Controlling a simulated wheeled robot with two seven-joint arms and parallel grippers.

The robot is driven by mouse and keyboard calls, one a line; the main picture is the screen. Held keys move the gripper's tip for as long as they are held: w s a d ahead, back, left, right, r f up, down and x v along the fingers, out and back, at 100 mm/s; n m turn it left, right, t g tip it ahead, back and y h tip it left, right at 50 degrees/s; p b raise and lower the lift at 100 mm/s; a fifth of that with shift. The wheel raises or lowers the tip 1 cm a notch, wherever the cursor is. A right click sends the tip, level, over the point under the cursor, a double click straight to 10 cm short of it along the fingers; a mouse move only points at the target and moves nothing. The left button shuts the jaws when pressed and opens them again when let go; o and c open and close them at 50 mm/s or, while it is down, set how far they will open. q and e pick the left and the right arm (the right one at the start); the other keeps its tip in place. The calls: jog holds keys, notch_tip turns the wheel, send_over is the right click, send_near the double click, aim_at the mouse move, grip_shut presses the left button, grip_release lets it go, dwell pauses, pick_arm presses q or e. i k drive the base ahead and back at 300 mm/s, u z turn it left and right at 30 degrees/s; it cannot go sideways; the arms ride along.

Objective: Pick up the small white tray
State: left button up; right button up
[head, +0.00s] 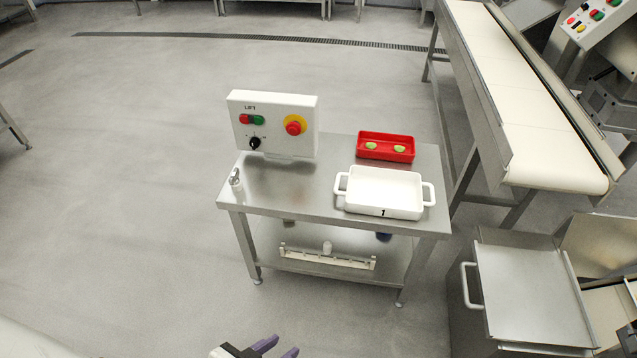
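The small white tray (384,192) stands on the right part of a steel table (275,196). It is shallow and empty, with a loop handle at each end and a black "1" on its front wall. My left gripper (278,349) shows at the bottom edge of the head view, with two purple fingers apart and nothing between them. It is well short of the table and apart from the tray. My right gripper is out of view.
A red tray (386,147) with two green pieces stands just behind the white tray. A LIFT control box (273,124) and a small white bottle (236,181) are on the table's left. A conveyor (545,110) and steel cabinet (530,295) stand right. The left floor is clear.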

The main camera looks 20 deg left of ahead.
aim_at(373, 191)
jog(key=u, duration=2.2)
jog(key=i, duration=3.15)
jog(key=z, duration=3.7)
jog(key=i, duration=0.5)
jog(key=u, duration=0.05)
